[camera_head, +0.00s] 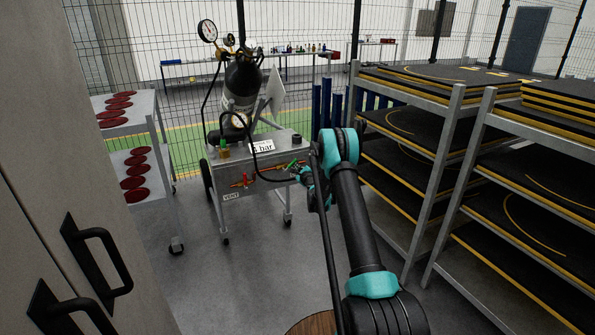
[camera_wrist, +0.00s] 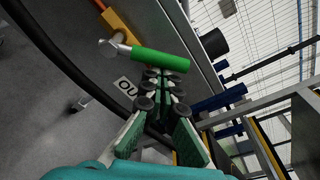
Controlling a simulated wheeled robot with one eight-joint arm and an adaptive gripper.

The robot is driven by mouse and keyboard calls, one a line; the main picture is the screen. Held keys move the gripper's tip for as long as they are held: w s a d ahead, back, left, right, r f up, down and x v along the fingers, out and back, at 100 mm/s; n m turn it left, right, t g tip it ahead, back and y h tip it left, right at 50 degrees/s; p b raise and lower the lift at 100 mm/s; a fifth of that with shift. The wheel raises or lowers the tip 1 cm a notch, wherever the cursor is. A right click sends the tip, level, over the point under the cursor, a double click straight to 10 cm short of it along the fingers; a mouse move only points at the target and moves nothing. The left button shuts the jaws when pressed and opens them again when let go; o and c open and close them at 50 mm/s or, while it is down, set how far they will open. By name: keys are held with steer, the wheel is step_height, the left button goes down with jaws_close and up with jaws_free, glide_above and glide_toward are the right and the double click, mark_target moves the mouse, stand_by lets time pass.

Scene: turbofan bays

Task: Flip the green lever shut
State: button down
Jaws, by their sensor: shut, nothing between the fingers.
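The green lever (camera_wrist: 160,60) is a green sleeve on a metal stem, lying across the wrist view just beyond my fingertips. In the head view, a small green handle (camera_head: 292,164) shows at the right end of the cart's front pipework, close to my gripper (camera_head: 306,176). In the wrist view my gripper (camera_wrist: 158,82) is shut and empty, its tips beside the lever's lower edge. I cannot tell whether they touch it. A label reading "OU" (camera_wrist: 127,88) is partly hidden behind the fingers.
The grey cart (camera_head: 215,212) carries a dark gas cylinder (camera_head: 242,85), a gauge (camera_head: 207,31) and black hoses. Racks with black panels (camera_head: 410,120) stand close on the right of my arm. A trolley with red discs (camera_head: 137,182) stands left. Floor before the cart is clear.

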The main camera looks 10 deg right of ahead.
steer(key=a+r+n, duration=0.1)
steer(key=s+a+r+n, duration=0.1)
steer(key=a+r+n, duration=0.1)
steer(key=shift+a+r+n+h, duration=0.15)
steer(key=shift+a+n+h, duration=0.05)
steer(key=shift+n+h, duration=0.1)
stand_by(0.4)
steer(key=shift+s+a, duration=0.1)
steer(key=shift+a, duration=0.25)
stand_by(0.4)
